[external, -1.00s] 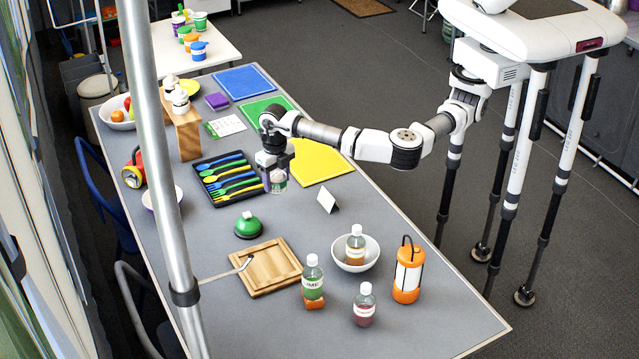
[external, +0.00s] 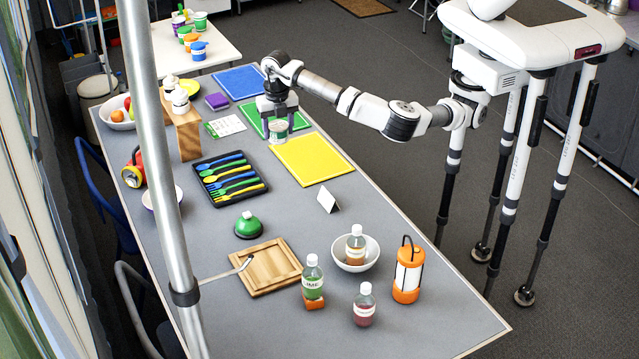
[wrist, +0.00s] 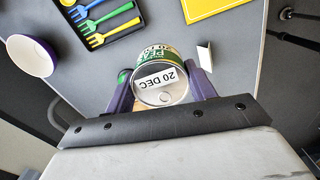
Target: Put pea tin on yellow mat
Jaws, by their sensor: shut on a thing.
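The pea tin (external: 278,132) is a small can with a green and white label. In the wrist view the tin (wrist: 160,78) shows its round end with a "20 DEC" sticker. My gripper (external: 278,118) is shut on it, with a purple finger on each side. In the external view the tin appears held up, between the green mat and the far-left corner of the yellow mat (external: 318,162). The yellow mat lies flat and bare on the table, and a part of it shows in the wrist view (wrist: 212,8).
A green mat (external: 254,111) and a blue mat (external: 240,82) lie beyond the yellow one. A black cutlery tray (external: 231,180) is to its left. A white folded card (external: 327,199) stands in front of it. Bottles and an orange lantern (external: 407,272) stand nearer.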

